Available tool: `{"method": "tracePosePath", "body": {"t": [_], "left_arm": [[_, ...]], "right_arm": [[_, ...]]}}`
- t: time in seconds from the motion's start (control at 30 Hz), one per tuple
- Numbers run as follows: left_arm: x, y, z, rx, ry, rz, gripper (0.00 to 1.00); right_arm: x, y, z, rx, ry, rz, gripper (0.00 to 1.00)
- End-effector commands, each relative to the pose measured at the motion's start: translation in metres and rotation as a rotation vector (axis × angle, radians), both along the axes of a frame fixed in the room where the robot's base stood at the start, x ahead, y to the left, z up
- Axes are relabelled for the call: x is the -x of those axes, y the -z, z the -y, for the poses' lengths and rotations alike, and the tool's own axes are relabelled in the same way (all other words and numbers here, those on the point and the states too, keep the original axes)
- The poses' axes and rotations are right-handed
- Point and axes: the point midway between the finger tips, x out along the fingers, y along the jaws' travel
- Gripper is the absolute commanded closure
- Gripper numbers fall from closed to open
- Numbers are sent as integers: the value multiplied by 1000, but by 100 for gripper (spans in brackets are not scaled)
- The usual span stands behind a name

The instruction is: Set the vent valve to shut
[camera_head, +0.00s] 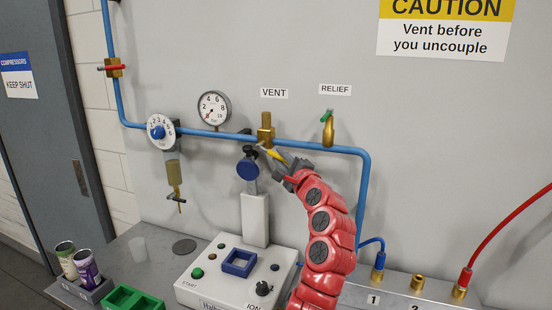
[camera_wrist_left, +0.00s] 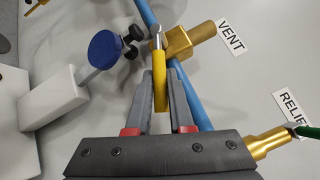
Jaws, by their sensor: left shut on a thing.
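The vent valve (camera_head: 265,131) is a brass fitting on the blue pipe, below the VENT label (camera_head: 274,93). My left gripper (camera_head: 279,160), on the red arm, is shut on this lever. In the left wrist view, the yellow lever (camera_wrist_left: 160,88) lies between the two grey fingers of the left gripper (camera_wrist_left: 160,95), and the brass valve body (camera_wrist_left: 185,42) is just beyond. The lever's far end is partly hidden by the gripper in the head view. My right gripper is out of view.
The relief valve (camera_head: 328,131) with a green handle stands right of the vent valve. A pressure gauge (camera_head: 214,108) and a dial regulator (camera_head: 160,132) are to the left. A white printing machine (camera_head: 238,279) with a blue round pad (camera_head: 248,169) stands below, close left of my arm.

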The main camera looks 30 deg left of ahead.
Motion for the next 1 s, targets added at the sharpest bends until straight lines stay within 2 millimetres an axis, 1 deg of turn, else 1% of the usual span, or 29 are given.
{"method": "tracePosePath", "body": {"t": [0.03, 0.27, 0.47, 0.67, 0.8, 1.0], "left_arm": [[-2, 7, -1, -43, -4, -17, 100], [-4, 22, -9, -257, -4, -66, 100], [-1, 36, -18, -442, -5, -110, 100], [1, 47, -28, -623, -6, -151, 100], [4, 54, -37, -750, -6, -180, 100], [7, 57, -47, -917, -10, -218, 100]], "right_arm": [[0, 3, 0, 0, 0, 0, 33], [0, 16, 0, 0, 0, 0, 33], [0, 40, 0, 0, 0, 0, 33], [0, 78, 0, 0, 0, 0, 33], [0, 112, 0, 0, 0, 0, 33], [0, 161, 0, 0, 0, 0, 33]]}}
